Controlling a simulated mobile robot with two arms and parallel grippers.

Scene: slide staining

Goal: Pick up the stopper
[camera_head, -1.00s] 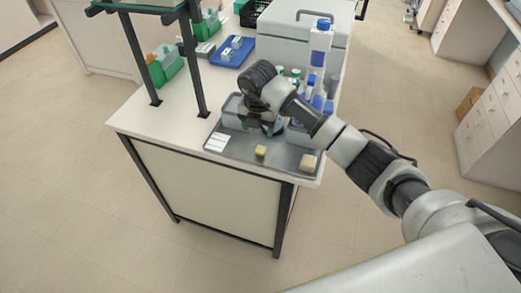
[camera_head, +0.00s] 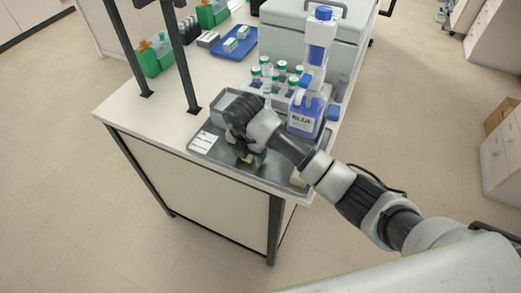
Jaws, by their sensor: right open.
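A small yellowish piece (camera_head: 260,158), which looks like the stopper, lies on the metal tray (camera_head: 222,160) near its front edge. My right gripper (camera_head: 247,157) is above the tray, pointing down, right at this piece, and hides part of it. The gripper is open; I cannot tell whether its fingers touch the piece. A second, tan block (camera_head: 297,178) lies at the tray's right corner, mostly hidden by my right arm. My left gripper is not in view.
A blue-labelled bottle (camera_head: 305,118) and several green-capped vials (camera_head: 281,68) stand close behind my right arm. A white label card (camera_head: 204,141) lies on the tray's left. A dark shelf post (camera_head: 178,60) rises at the left. A blue tray (camera_head: 233,48) sits farther back.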

